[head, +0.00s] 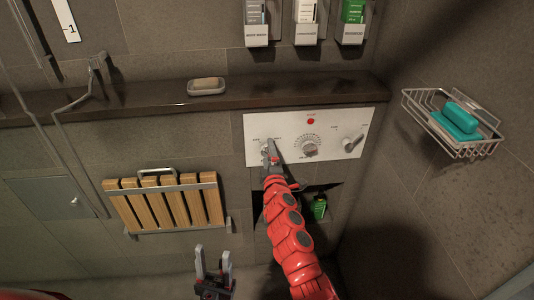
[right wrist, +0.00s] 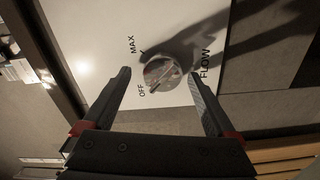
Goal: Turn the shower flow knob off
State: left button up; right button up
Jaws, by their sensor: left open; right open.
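The white control panel (head: 332,139) is on the back wall. Its flow knob (right wrist: 162,74) shows in the right wrist view as a round metal knob beside the words OFF, MAX and FLOW. I cannot tell its exact setting. My right gripper (head: 270,146) is in front of the panel's left part and hides much of that knob in the head view. In the right wrist view my right gripper (right wrist: 160,76) is open, its fingers apart on either side of the knob, with no clear contact. My left gripper (head: 213,254) is open and empty, low in front of the wall.
A dial (head: 310,146), another knob (head: 350,144) and a red button (head: 310,121) are on the panel. A ledge (head: 150,100) with a soap dish (head: 206,86) runs above. A slatted wooden seat (head: 165,205) is left; a wire basket (head: 470,145) is on the right wall.

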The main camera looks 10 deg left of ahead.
jog(key=shift+s+d, duration=0.2)
jog(key=shift+s, duration=0.15)
jog(key=v, duration=1.6)
jog(key=shift+s+r, duration=0.25)
jog(key=shift+s, duration=0.05)
jog(key=shift+y, duration=0.3)
